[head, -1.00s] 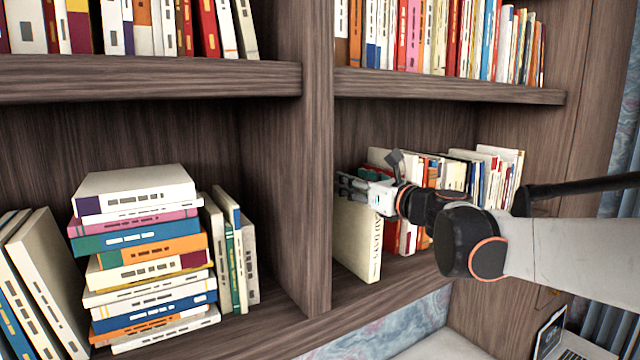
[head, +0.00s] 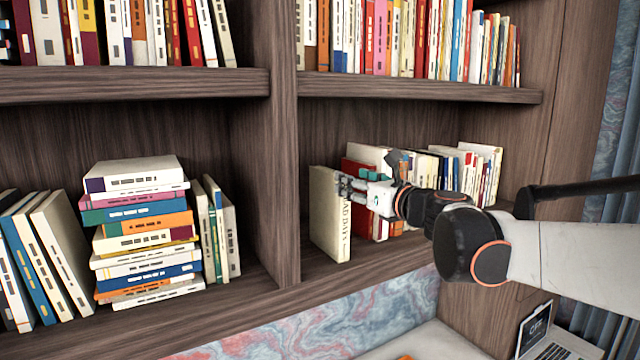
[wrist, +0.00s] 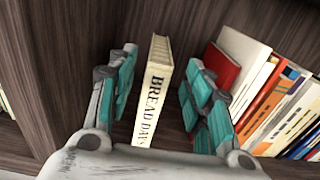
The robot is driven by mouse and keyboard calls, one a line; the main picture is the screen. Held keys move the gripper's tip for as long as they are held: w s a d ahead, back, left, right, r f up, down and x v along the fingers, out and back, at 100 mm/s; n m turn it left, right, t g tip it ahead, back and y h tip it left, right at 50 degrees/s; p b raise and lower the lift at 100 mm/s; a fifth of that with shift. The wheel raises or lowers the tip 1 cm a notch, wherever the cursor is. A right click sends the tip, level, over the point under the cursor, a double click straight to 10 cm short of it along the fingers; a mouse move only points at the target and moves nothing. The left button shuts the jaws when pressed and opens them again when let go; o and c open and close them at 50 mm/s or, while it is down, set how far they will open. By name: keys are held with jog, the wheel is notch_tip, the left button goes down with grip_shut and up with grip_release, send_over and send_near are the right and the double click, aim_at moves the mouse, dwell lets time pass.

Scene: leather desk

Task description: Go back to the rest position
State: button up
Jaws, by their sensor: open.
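A cream book with "BREAD DAYS" on its spine (wrist: 153,95) stands upright on the lower right shelf; it also shows in the head view (head: 328,215), just right of the upright divider. My gripper (head: 350,187) is at the book's upper spine edge, reaching in from the right. In the wrist view my gripper (wrist: 160,92) is open, with one teal-padded finger on each side of the book and a visible gap to each. In the head view the fingers hide part of the book's front edge.
A red book (wrist: 221,72) and several leaning books (head: 470,172) stand right of the cream book. The upright divider (head: 272,150) is close on its left, and the upper shelf board (head: 420,87) is above. A laptop (head: 550,340) is at bottom right.

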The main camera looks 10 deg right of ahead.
jog(key=s+d+f+m+g+h+b, duration=0.1)
jog(key=s+d+f+m+h+b, duration=0.35)
jog(key=f+m+b, duration=0.55)
jog(key=s+d+f+m+h+b, duration=0.3)
jog(key=s+f+m+b, duration=0.3)
jog(key=f+m, duration=0.45)
jog(key=s+d+f+m+g+h+b, duration=0.1)
jog(key=s+d+f+m+h+b, duration=0.3)
jog(key=f+m+b, duration=0.6)
jog(key=s+a+f+m+g+y+b, duration=0.1)
jog(key=s+a+f+m+g+b, duration=0.1)
jog(key=s+f, duration=0.4)
jog(key=s+a+f+m+g+y+b, duration=0.2)
jog(key=s+f, duration=0.4)
jog(key=f, duration=0.9)
jog(key=s+a+f+m+g+y+b, duration=0.1)
jog(key=s+a+f+m+g+b, duration=0.2)
jog(key=f, duration=0.7)
jog(key=s+a+m+b, duration=0.1)
jog(key=s+m+b, duration=0.1)
jog(key=s+b, duration=0.1)
jog(key=shift+s+a+f, duration=0.15)
jog(key=shift+s+f, duration=0.25)
jog(key=shift+s, duration=0.05)
jog(key=shift+m+y, duration=0.25)
